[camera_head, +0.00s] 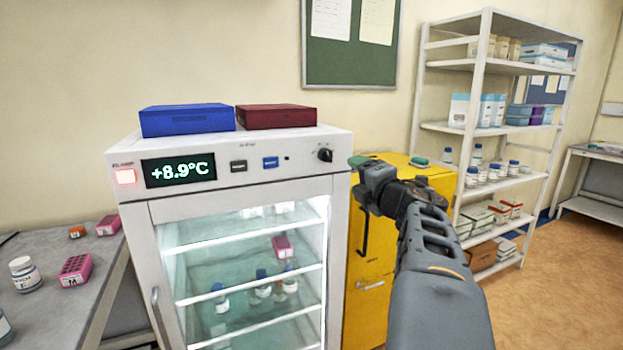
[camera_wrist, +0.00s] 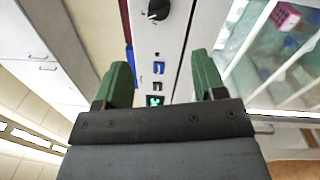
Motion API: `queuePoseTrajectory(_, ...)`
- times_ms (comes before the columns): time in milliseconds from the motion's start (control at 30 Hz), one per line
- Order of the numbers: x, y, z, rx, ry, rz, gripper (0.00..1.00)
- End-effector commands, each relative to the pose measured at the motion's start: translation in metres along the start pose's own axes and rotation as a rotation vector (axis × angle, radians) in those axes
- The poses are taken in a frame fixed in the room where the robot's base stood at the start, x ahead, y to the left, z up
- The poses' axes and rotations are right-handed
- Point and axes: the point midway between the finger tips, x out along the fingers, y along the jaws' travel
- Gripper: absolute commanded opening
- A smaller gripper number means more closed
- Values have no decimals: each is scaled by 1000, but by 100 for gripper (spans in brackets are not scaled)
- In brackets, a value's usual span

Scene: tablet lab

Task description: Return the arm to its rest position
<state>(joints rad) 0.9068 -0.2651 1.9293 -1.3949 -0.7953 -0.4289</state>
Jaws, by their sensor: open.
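My arm reaches up from the lower right of the head view, and my gripper (camera_head: 357,161) is beside the upper right corner of the white glass-door fridge (camera_head: 240,154). In the wrist view my gripper (camera_wrist: 162,85) shows two green fingers spread apart with nothing between them. The fridge's control panel (camera_wrist: 170,60) with its knob and buttons lies beyond the fingers. The fridge door is closed, and its display reads +8.9°C.
A blue box (camera_head: 187,120) and a dark red box (camera_head: 276,116) lie on the fridge. A yellow cabinet (camera_head: 372,290) stands right of it, partly behind my arm. A stocked shelf rack (camera_head: 487,68) is farther right. A grey bench (camera_head: 50,320) holds bottles and pink racks at left.

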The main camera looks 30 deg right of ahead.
Motion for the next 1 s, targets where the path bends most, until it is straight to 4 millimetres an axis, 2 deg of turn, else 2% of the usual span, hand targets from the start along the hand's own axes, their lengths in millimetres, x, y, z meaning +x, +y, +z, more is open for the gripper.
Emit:
queuePoseTrajectory(233,0,-1,2,15,-14,-6,64)
queuePoseTrajectory(367,-2,-9,26,111,-152,-29,64)
queuePoseTrajectory(500,-22,-49,66,410,-469,-77,64)
queuePoseTrajectory(567,-33,-71,69,586,-609,-114,64)
queuePoseTrajectory(667,-50,-111,44,888,-801,-222,64)
queuePoseTrajectory(767,-69,-148,-15,1178,-945,-413,64)
queuePoseTrajectory(800,-77,-159,-44,1271,-986,-504,64)
queuePoseTrajectory(867,-91,-170,-86,1379,-1027,-643,64)
queuePoseTrajectory(900,-100,-174,-114,1433,-1046,-736,64)
queuePoseTrajectory(1000,-125,-175,-176,1511,-1054,-957,64)
